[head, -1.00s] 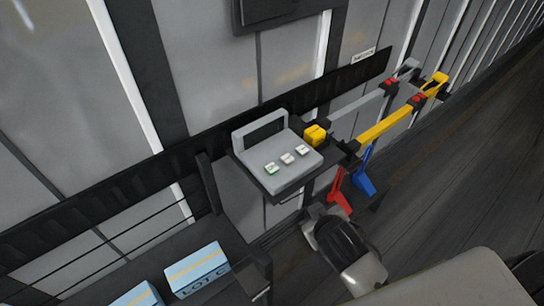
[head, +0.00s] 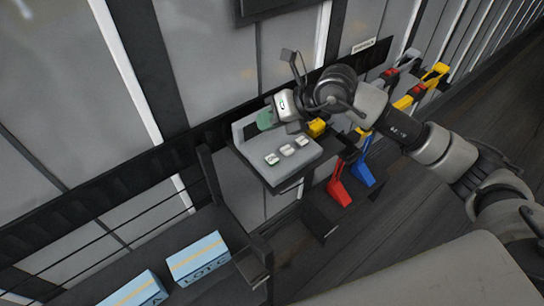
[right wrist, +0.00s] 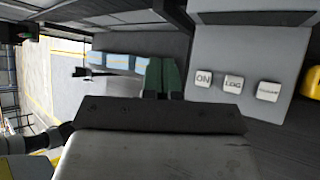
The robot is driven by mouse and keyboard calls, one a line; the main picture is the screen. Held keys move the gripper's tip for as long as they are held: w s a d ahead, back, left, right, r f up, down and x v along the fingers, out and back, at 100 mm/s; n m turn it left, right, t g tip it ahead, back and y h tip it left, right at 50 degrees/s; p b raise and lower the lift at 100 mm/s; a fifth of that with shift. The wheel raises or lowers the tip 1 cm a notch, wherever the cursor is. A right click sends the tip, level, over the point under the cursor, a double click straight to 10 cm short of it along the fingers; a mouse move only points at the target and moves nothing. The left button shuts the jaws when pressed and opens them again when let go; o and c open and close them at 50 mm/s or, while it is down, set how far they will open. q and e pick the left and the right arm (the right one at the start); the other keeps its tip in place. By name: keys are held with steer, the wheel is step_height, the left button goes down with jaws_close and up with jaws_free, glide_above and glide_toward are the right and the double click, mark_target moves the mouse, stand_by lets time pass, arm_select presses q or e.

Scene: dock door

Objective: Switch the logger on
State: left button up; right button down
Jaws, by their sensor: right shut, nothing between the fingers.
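The logger (head: 312,158) is a grey console with a sloped front on a dark shelf by the wall. Three white buttons sit in a row on its front. The ON button (right wrist: 203,81) is at the left end, with the LOG button (right wrist: 234,82) beside it and a third, whose label is blurred, at the right. My right gripper (head: 266,118) is above the logger, its green fingertips covering part of the dark screen in the head view. The right wrist view shows the green fingers (right wrist: 163,76) shut and empty, left of the ON button. My left gripper is out of view.
A yellow block (head: 317,127) stands right beside the logger. Light-blue boxes (head: 198,258) lie at lower left. A dark rail runs along the wall behind.

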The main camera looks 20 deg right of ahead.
mark_target(273, 157)
steer(key=shift+w+d+f+h, duration=0.1)
steer(key=shift+w+d+h, duration=0.15)
steer(key=shift+d+h, duration=0.4)
steer(key=shift+d+f, duration=0.1)
step_height(273, 157, down, 9)
steer(key=b, duration=0.6)
steer(key=shift+r, duration=0.2)
steer(key=shift+f, duration=0.1)
stand_by(1.4)
steer(key=shift+f+b, duration=0.35)
steer(key=shift+b, duration=0.1)
